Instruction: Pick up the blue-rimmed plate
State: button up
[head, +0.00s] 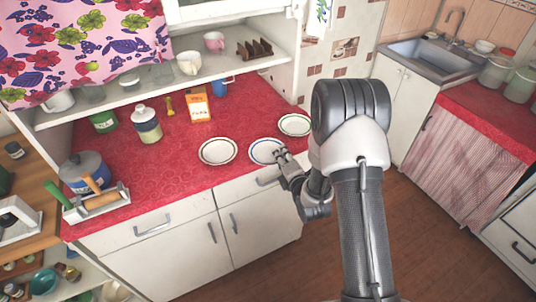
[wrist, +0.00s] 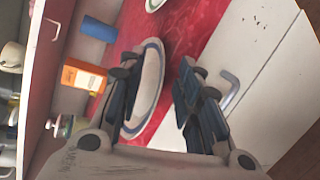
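The blue-rimmed plate (head: 261,148) is the middle one of three white plates near the front edge of the red counter. Its near right edge is partly hidden by my gripper (head: 281,157). In the wrist view the plate (wrist: 152,78) shows a blue band near its rim, and one finger covers part of it. My gripper (wrist: 160,92) is open, with one finger over the plate and the other to the right of its rim. The fingers hold nothing; I cannot tell whether they touch the plate.
A dark-rimmed plate (head: 217,151) lies to the left and another plate (head: 294,125) behind to the right. An orange box (head: 197,106), a blue mug (head: 222,86) and a jar (head: 147,126) stand farther back. A drawer handle (wrist: 230,90) is below the counter edge.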

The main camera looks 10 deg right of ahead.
jog(key=shift+c, duration=0.2)
grip_shut()
dwell(0.5)
notch_tip(320, 180, up, 20)
jog(key=p, duration=0.4)
jog(key=shift+p, duration=0.3)
jog(key=c, duration=0.6)
grip_release()
grip_shut()
